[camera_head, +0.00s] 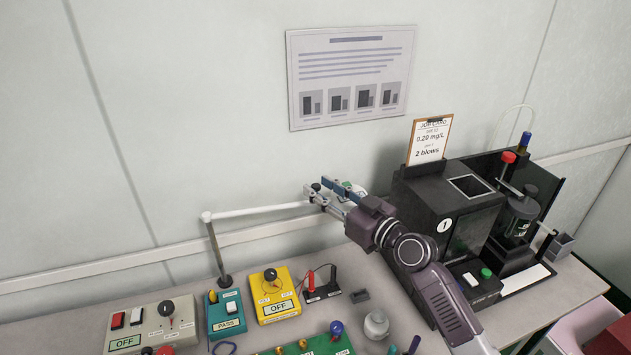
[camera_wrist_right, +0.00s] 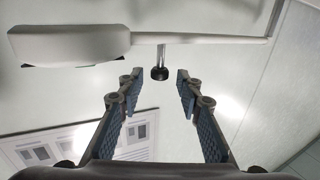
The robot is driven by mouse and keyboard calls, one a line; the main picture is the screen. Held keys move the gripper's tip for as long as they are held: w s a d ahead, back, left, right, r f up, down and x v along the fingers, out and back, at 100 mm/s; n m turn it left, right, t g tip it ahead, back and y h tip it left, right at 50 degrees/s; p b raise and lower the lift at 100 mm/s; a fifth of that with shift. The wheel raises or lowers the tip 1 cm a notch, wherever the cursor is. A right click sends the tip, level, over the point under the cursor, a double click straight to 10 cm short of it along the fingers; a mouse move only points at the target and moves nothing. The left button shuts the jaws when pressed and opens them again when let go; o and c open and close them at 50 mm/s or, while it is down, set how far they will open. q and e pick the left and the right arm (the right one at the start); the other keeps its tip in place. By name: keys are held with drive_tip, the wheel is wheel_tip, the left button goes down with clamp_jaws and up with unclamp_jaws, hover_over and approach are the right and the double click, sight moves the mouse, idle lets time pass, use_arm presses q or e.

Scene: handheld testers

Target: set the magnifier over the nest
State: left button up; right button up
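The magnifier's white arm (camera_head: 262,210) reaches right from a dark post (camera_head: 218,258) on the bench to my right gripper. The right wrist view shows its white head (camera_wrist_right: 70,43) at upper left and a short metal stem with a black knob (camera_wrist_right: 160,73) below the arm. My right gripper (camera_head: 328,190) is open at the arm's end; it also shows in the right wrist view (camera_wrist_right: 157,78). The knob appears between its fingertips, with gaps on both sides; I cannot tell its depth. In the head view the magnifier's head is mostly hidden. I cannot identify the nest. My left gripper is out of view.
A black tester (camera_head: 415,205) with a job card (camera_head: 429,139) stands at right. Yellow (camera_head: 275,308), teal (camera_head: 214,325) and grey (camera_head: 125,323) boxes stand at left. A green board (camera_head: 318,347) with brass parts and a round grey jar (camera_head: 376,325) are in front.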

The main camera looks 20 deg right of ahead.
drive_tip(key=shift+w+a, duration=0.25)
drive_tip(key=shift+w, duration=0.45)
drive_tip(key=shift+w+a, duration=0.1)
drive_tip(key=shift+w, duration=0.15)
drive_tip(key=shift+w+a, duration=0.1)
drive_tip(key=c, duration=0.8)
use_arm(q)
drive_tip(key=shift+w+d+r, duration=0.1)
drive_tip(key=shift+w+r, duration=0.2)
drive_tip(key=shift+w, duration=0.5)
use_arm(e)
clamp_jaws()
